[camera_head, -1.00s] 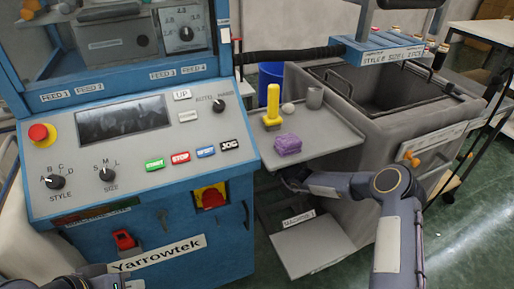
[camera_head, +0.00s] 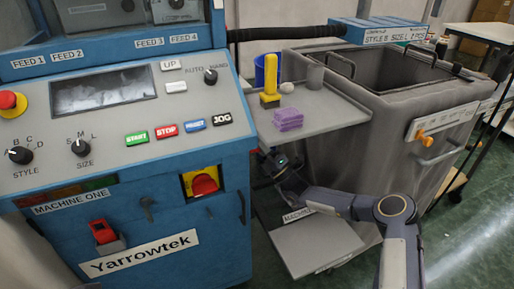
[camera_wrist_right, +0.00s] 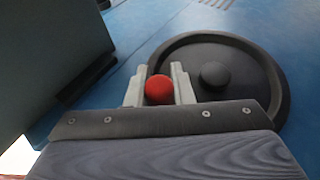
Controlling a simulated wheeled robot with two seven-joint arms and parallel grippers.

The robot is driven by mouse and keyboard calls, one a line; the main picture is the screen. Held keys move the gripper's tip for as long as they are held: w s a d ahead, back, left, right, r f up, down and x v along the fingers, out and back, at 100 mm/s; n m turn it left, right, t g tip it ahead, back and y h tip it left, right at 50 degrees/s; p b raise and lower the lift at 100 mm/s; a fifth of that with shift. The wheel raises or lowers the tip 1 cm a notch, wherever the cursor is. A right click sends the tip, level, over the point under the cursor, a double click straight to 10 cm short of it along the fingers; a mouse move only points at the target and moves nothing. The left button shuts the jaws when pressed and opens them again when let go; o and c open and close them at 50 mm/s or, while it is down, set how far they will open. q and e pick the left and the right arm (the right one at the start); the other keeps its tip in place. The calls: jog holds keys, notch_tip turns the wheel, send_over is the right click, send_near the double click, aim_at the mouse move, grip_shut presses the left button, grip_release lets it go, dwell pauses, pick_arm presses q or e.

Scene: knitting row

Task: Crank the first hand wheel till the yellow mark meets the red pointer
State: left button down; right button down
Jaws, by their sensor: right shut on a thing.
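The hand wheel (camera_wrist_right: 245,62) shows in the right wrist view as a dark disc with a raised rim and a round dark hub (camera_wrist_right: 214,74), mounted on a blue panel. Its red ball knob (camera_wrist_right: 159,89) sits between the two pale fingers of my right gripper (camera_wrist_right: 160,84), which is shut on it. In the head view my right gripper (camera_head: 266,163) is at the right side of the blue machine, below the grey shelf, and the wheel is hidden there. I see no yellow mark or red pointer in either view. My left gripper is out of view.
The blue machine's control panel (camera_head: 110,119) fills the left. A grey bin (camera_head: 402,110) stands to the right.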

jog(key=shift+f, duration=0.1)
dwell(0.3)
jog(key=c, duration=1.3)
grip_release()
jog(key=shift+p+v, duration=0.45)
jog(key=shift+v, duration=3.4)
